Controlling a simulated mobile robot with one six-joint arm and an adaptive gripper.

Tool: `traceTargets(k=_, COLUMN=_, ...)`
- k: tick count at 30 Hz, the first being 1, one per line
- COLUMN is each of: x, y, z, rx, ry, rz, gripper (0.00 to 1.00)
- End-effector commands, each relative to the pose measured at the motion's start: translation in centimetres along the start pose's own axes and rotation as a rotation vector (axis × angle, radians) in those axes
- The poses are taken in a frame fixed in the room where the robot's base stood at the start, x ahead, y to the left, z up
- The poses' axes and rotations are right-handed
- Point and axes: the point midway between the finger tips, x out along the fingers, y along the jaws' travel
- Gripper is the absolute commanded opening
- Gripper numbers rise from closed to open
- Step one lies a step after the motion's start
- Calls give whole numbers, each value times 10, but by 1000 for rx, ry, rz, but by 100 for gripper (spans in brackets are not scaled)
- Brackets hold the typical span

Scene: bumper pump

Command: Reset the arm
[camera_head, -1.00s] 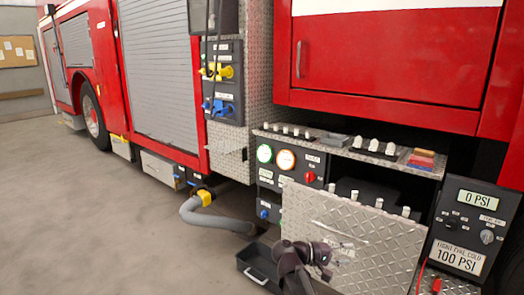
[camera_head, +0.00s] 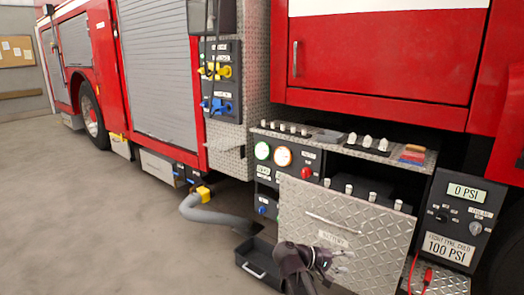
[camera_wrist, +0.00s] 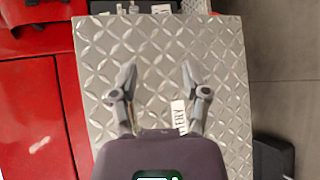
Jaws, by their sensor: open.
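My gripper (camera_head: 338,260) is in front of the lower part of the diamond-plate battery panel (camera_head: 360,222) in the head view. In the wrist view my gripper (camera_wrist: 158,80) shows its two fingers spread apart with nothing between them. The battery panel (camera_wrist: 215,60) fills most of the wrist view behind the fingers. Its label is partly covered by one finger there. I cannot tell whether the fingers touch the panel.
A dark tray (camera_head: 243,262) lies on the floor left of my gripper. A grey hose (camera_head: 205,214) with a yellow coupling runs behind it. The gauge box (camera_head: 455,225) reading 0 PSI stands at right. The floor at left (camera_head: 80,220) is clear.

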Motion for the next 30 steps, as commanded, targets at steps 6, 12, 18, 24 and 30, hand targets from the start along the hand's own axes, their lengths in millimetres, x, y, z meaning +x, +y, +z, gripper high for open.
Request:
traceTargets(k=6, x=9, y=-22, z=7, rx=6, ry=7, rz=-125, gripper=60)
traceTargets(k=12, x=16, y=-53, z=17, rx=23, ry=12, rz=-312, gripper=60)
traceTargets(k=18, x=15, y=-92, z=29, rx=54, ry=21, rz=-567, gripper=60)
traceTargets(k=24, x=2, y=-126, z=40, rx=96, ry=26, rz=-822, gripper=60)
traceTargets(k=30, x=-15, y=-147, z=47, rx=139, ry=31, rz=-1033, gripper=60)
